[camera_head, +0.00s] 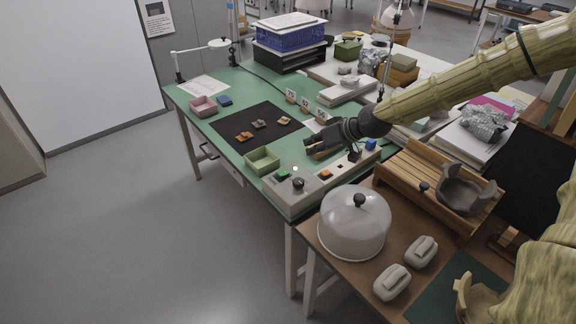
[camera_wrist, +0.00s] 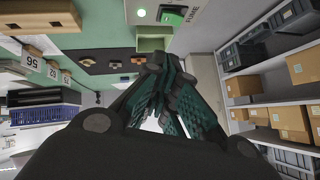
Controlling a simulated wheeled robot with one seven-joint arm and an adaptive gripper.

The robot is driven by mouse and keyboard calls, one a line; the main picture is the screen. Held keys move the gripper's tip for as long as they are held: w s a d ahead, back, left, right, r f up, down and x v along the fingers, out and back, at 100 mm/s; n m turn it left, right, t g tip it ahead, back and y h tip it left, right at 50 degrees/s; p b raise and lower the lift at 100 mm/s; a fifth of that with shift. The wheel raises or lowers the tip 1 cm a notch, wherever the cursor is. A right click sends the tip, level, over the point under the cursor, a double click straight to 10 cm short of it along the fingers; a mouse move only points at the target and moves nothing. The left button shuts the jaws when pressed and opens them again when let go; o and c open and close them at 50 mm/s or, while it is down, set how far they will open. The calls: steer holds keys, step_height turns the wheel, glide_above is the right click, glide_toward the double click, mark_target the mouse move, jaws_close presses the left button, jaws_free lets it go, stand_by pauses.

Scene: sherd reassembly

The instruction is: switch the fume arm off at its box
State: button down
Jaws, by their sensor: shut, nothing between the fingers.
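The long grey control box (camera_head: 308,196) lies along the near edge of the green bench. It has a green switch (camera_head: 283,173), a black knob (camera_head: 298,184), a small pale lamp (camera_head: 295,168) and orange switches (camera_head: 325,174). In the wrist view, part of the box (camera_wrist: 222,14) shows at the top with the letters FUME, a bright green switch (camera_wrist: 172,15) and a pale round lamp (camera_wrist: 141,12). My gripper (camera_head: 308,143) is shut and empty, above the bench behind the box and apart from the switches. Its dark fingers (camera_wrist: 160,62) sit below the green switch in the wrist view.
A green tray (camera_head: 263,161) stands just left of the box. Sherds lie on a black mat (camera_head: 240,132). A domed cover (camera_head: 354,222) and a slatted wooden rack (camera_head: 420,178) stand on the nearer brown table. Open floor lies to the left.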

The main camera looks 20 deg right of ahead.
steer(key=shift+a+f+b, duration=0.15)
steer(key=shift+f+b, duration=0.05)
steer(key=shift+b, duration=0.15)
steer(key=shift+a+r+b, duration=0.3)
steer(key=shift+a+b, duration=0.05)
steer(key=shift+b, duration=0.45)
steer(key=shift+r, duration=0.1)
steer(key=p, duration=0.1)
glide_above(285, 173)
steer(key=d, duration=0.2)
steer(key=shift+w+a+f, duration=0.15)
steer(key=shift+f, duration=1.45)
steer(key=shift+w+a+f, duration=0.1)
steer(key=shift+w+f, duration=0.05)
steer(key=shift+f, duration=1.45)
steer(key=shift+w+a+f, duration=0.1)
steer(key=shift+a+f, duration=0.05)
steer(key=shift+f, duration=0.15)
steer(key=shift+s+a+f+p, duration=0.15)
steer(key=shift+a+f+p, duration=0.15)
steer(key=shift+f, duration=0.55)
steer(key=shift+s+a+f+p, duration=0.1)
steer(key=shift+a+f+p, duration=0.15)
steer(key=shift+f, duration=0.55)
